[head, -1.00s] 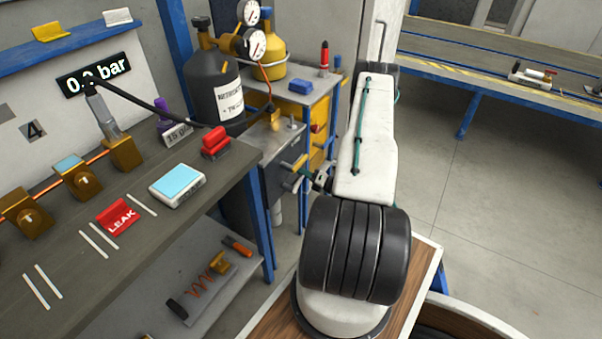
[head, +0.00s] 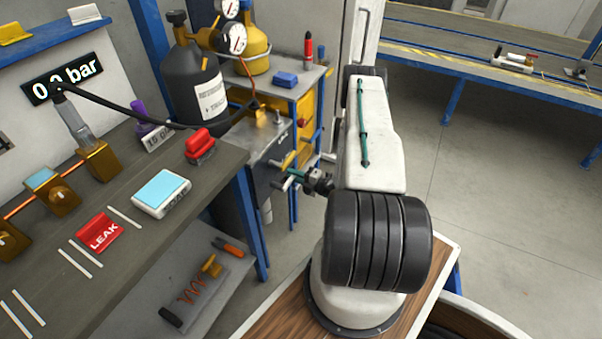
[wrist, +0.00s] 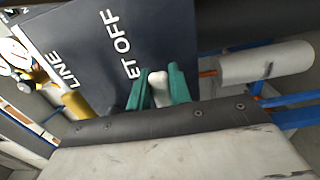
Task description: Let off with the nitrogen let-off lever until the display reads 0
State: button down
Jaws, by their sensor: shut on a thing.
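The display (head: 68,78) on the wall at the left of the head view appears to read 0.0 bar; the hose end overlaps its lower edge. My gripper (wrist: 158,90) has green fingers, closed on the pale end of the nitrogen let-off lever (wrist: 158,84), beside the LET OFF lettering. Most of the lever is hidden by the fingers. In the head view my gripper (head: 317,182) is small and dark, at the front of the valve box (head: 250,160). The nitrogen bottle (head: 200,90), dark grey with gauges, stands behind the box.
A yellow handle (wrist: 78,100) lies beside the LINE lettering, left of my fingers. A pale cylinder (wrist: 265,65) sticks out at their right. The workbench (head: 125,235) with a LEAK sign (head: 98,233) is at the left. Open floor (head: 500,190) lies at the right.

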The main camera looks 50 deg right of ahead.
dwell(0.3)
jog(key=c, duration=1.3)
grip_release()
jog(key=v, duration=0.8)
